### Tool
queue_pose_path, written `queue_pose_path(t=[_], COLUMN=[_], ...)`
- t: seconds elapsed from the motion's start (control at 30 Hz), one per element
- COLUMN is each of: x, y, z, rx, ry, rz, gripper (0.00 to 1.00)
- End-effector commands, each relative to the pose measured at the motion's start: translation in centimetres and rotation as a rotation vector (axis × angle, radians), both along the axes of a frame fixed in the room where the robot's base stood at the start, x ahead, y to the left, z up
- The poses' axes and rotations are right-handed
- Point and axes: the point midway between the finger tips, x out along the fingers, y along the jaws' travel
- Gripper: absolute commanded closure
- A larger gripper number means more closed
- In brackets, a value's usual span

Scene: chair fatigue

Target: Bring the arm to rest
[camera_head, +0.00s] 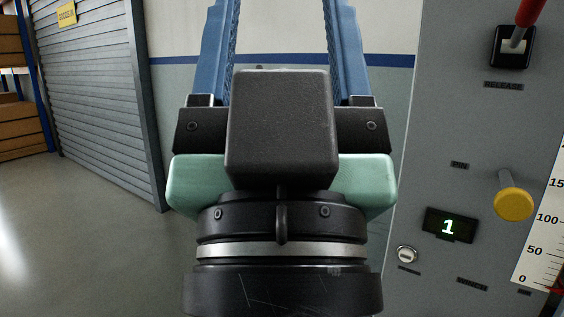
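My gripper (281,12) fills the middle of the head view, seen from behind. Its two blue fingers stand wide apart and run out of the top edge, so their tips are hidden. Only the wall shows between the visible parts of the fingers, and I see nothing held there. A black block on my gripper covers the middle of the view.
The panel carries a red-handled lever (528,12), a yellow knob (513,204), a display reading 1 (449,226), a silver round fitting (405,255) and a white scale (541,225). A grey roller shutter (95,90) and boxed shelves (15,85) stand left. The left floor is clear.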

Motion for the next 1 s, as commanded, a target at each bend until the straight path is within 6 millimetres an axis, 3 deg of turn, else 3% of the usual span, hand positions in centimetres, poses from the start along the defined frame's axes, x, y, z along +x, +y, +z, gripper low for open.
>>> queue_pose_path(t=[0.03, 0.7, 0.83, 1.0], x=[0.0, 0.1, 0.1, 0.0], y=[0.0, 0.0, 0.0, 0.0], z=[3.3, 23.5, 26.1, 27.5], rx=[0.0, -0.001, -0.001, -0.001], ry=[0.0, 0.001, 0.001, 0.001], rz=[0.0, 0.001, 0.001, 0.001], gripper=[0.36, 0.36, 0.36, 0.36])
